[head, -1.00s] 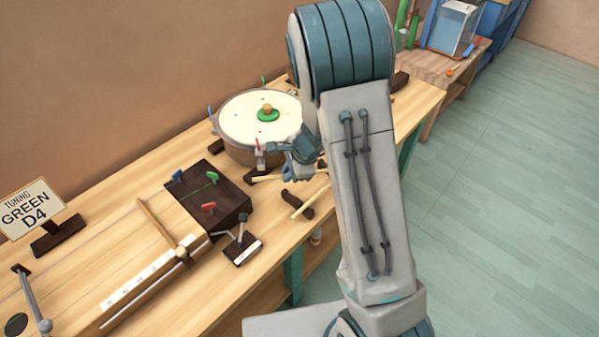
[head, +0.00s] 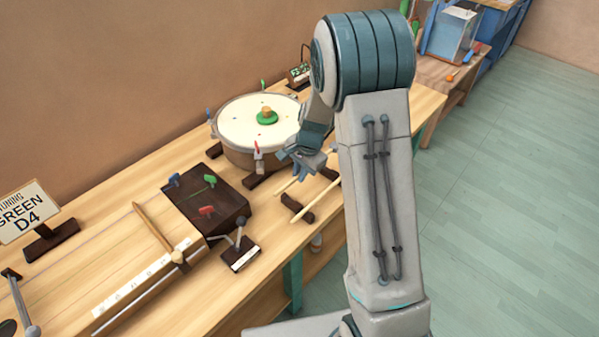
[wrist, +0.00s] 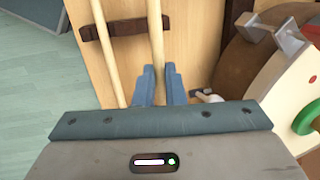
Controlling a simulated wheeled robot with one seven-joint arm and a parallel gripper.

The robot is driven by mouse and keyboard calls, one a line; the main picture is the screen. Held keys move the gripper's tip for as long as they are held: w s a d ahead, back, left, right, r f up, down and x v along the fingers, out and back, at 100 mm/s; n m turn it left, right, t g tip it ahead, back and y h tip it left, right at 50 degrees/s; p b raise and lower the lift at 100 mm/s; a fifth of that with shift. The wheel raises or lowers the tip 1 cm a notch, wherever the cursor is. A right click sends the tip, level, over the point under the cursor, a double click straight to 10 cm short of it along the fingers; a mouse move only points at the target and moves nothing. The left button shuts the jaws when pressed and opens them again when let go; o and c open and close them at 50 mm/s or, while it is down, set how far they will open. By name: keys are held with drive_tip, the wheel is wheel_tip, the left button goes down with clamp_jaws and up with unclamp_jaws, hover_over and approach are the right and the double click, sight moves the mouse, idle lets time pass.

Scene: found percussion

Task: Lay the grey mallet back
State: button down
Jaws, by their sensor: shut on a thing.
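My gripper (wrist: 159,86) is shut on a pale wooden mallet stick (wrist: 155,38). The held mallet's head is hidden, so its grey colour cannot be checked. In the wrist view the stick passes over a dark brown rest (wrist: 130,28); I cannot tell whether it touches. A second pale stick (wrist: 105,60) lies across the same rest, to the left and roughly parallel. In the head view my gripper (head: 303,170) is low over the bench beside the drum, the held stick (head: 285,187) shows at its left, and the rest (head: 298,208) and second stick (head: 318,200) are just in front.
The cream-topped drum (head: 258,125) with coloured pegs stands close to the left of my gripper. A dark box (head: 205,195) with coloured keys and a small lever stand (head: 240,255) sit nearer on the wooden bench. The bench's front edge is close to the rest.

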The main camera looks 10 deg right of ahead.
drive_tip(key=shift+d+f+b, duration=0.1)
drive_tip(key=shift+f+b, duration=2.45)
drive_tip(key=shift+f, duration=0.6)
drive_tip(key=shift+f, duration=0.3)
drive_tip(key=c, duration=1.4)
unclamp_jaws()
drive_tip(key=shift+c, duration=0.2)
wheel_tip(320, 180, up, 14)
drive_tip(key=s+d, duration=0.1)
drive_tip(key=d, duration=0.1)
drive_tip(key=shift+s+f, duration=0.2)
drive_tip(key=shift+s, duration=0.1)
